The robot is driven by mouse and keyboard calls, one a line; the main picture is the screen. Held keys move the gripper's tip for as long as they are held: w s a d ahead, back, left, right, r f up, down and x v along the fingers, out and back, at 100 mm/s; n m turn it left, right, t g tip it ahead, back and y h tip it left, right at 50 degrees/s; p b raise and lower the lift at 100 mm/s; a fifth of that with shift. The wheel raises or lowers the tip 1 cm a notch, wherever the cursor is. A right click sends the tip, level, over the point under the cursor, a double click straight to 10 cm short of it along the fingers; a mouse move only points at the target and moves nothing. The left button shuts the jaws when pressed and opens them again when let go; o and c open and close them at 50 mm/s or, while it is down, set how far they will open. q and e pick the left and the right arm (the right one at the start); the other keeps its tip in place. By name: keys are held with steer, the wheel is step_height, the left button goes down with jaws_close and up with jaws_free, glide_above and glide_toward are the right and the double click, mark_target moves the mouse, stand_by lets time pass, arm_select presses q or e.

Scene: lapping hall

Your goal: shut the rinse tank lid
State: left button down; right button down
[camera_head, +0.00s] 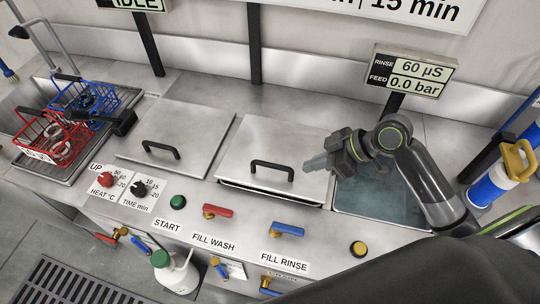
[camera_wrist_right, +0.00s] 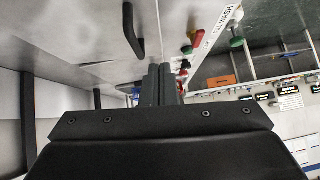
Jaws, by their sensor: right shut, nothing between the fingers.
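The middle metal lid (camera_head: 285,142) with a black bar handle (camera_head: 272,166) lies behind the fill levers. A dark gap shows under its front edge. To its right is an open basin (camera_head: 385,210) with a bluish-grey surface; I cannot tell for certain which of these is the rinse tank. My right gripper (camera_head: 312,164) is shut and empty, pointing left, over the lid's right part and just right of the handle. In the right wrist view the shut fingers (camera_wrist_right: 162,84) are beside the handle (camera_wrist_right: 132,30); contact cannot be told. My left gripper is not in view.
Another lid (camera_head: 175,128) lies flat to the left. Red (camera_head: 40,145) and blue (camera_head: 88,97) baskets stand farther left. A red lever (camera_head: 217,211) and a blue lever (camera_head: 287,229) stick up along the front.

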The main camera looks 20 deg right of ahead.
steer(key=p, duration=0.1)
glide_above(270, 189)
steer(key=s+d, duration=0.1)
steer(key=d, duration=0.2)
step_height(270, 189, down, 6)
steer(key=shift+s+f, duration=0.1)
steer(key=shift+f, duration=0.15)
step_height(270, 189, down, 3)
steer(key=shift+a+r+p, duration=0.15)
steer(key=shift+p, duration=0.3)
steer(key=shift+s+f, duration=0.1)
steer(key=shift+f, duration=0.7)
